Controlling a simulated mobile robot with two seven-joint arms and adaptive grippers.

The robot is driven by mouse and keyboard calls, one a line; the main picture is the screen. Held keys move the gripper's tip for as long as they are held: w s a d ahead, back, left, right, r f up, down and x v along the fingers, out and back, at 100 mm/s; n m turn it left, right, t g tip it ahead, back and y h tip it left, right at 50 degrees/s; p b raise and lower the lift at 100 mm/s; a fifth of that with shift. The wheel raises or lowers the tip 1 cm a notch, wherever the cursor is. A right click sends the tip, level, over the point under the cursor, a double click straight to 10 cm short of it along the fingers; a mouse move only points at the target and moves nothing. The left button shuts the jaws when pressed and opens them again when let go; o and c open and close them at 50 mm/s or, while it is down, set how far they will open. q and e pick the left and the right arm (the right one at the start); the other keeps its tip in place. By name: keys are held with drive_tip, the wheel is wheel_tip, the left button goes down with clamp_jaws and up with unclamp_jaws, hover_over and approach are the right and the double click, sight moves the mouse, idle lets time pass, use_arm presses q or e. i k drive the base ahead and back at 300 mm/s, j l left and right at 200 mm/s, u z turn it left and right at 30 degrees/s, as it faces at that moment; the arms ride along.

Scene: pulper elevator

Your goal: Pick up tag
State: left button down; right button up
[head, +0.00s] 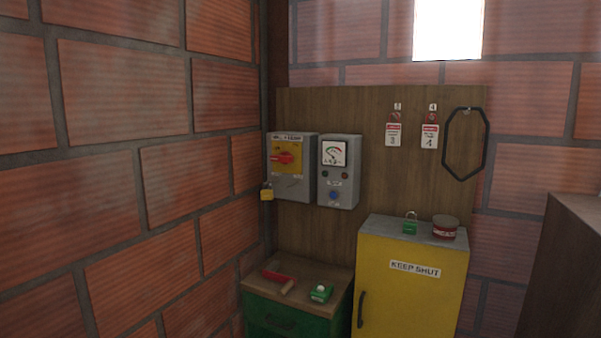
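Two red-and-white tags hang side by side on the wooden backboard in the head view. The left tag (393,134) hangs under a small numbered marker, and the right tag (430,136) hangs beside it under another. Their small print is too fine to read. Neither of my grippers shows in the head view, so nothing is seen touching the tags.
A black hexagonal loop (466,144) hangs right of the tags. Below stands a yellow cabinet (412,295) with a green padlock (410,224) and a round tin (445,228) on top. A grey switch box (292,187), gauge box (339,184) and green bench (290,325) stand left.

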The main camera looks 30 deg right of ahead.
sight(429, 137)
drive_tip(key=z, duration=1.7)
drive_tip(key=i+j, duration=0.15)
drive_tip(key=j, duration=0.15)
drive_tip(key=i+j+u, duration=0.1)
drive_tip(key=j, duration=0.2)
drive_tip(key=i+j, duration=0.15)
drive_tip(key=j, duration=0.15)
